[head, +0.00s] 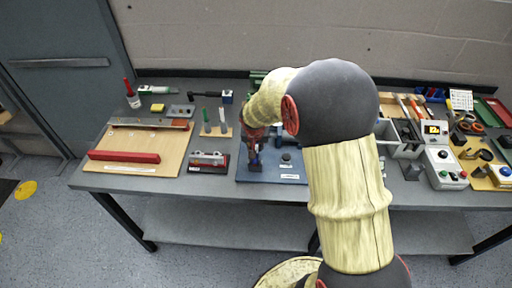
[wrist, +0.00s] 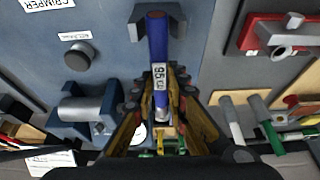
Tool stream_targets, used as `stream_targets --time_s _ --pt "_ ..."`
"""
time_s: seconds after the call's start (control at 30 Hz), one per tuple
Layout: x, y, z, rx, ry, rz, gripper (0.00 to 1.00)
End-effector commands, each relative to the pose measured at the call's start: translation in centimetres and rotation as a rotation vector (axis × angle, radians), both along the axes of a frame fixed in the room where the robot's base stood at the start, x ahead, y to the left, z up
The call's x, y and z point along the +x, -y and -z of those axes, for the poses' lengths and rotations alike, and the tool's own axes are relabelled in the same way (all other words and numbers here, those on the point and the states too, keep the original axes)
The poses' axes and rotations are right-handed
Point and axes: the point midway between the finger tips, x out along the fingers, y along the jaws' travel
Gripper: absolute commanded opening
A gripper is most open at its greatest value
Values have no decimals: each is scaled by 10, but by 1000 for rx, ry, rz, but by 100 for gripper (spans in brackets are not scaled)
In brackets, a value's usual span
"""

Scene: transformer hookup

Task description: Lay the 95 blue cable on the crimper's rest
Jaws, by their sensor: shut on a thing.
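The 95 blue cable (wrist: 158,45) has a white label reading 95 and a bare metal end nearer the wrist camera. My gripper (wrist: 160,95) is shut on it around the label. In the wrist view the cable's blue part runs between the two arms of a dark U-shaped rest (wrist: 138,14) on the blue crimper plate (wrist: 105,18). I cannot tell whether it touches the rest. In the head view my gripper (head: 253,146) is over the left side of the crimper plate (head: 262,178), with a little of the blue cable (head: 254,166) below it.
A round dark knob (wrist: 80,56) and a metal cylinder in a blue holder (wrist: 78,110) stand on the plate. A red-based metal clamp (head: 208,160) and a wooden rack with upright cables (head: 214,132) stand to the left. A wooden board with a red bar (head: 124,156) lies further left.

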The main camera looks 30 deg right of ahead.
Motion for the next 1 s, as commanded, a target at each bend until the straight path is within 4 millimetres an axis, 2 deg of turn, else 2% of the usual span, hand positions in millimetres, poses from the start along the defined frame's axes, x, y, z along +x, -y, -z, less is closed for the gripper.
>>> stream_targets --time_s 0.93,0.97,1.0 --pt "0 0 5 -1 1 0 0" --pt "0 0 4 -1 1 0 16" --pt "0 0 4 -1 1 0 18"
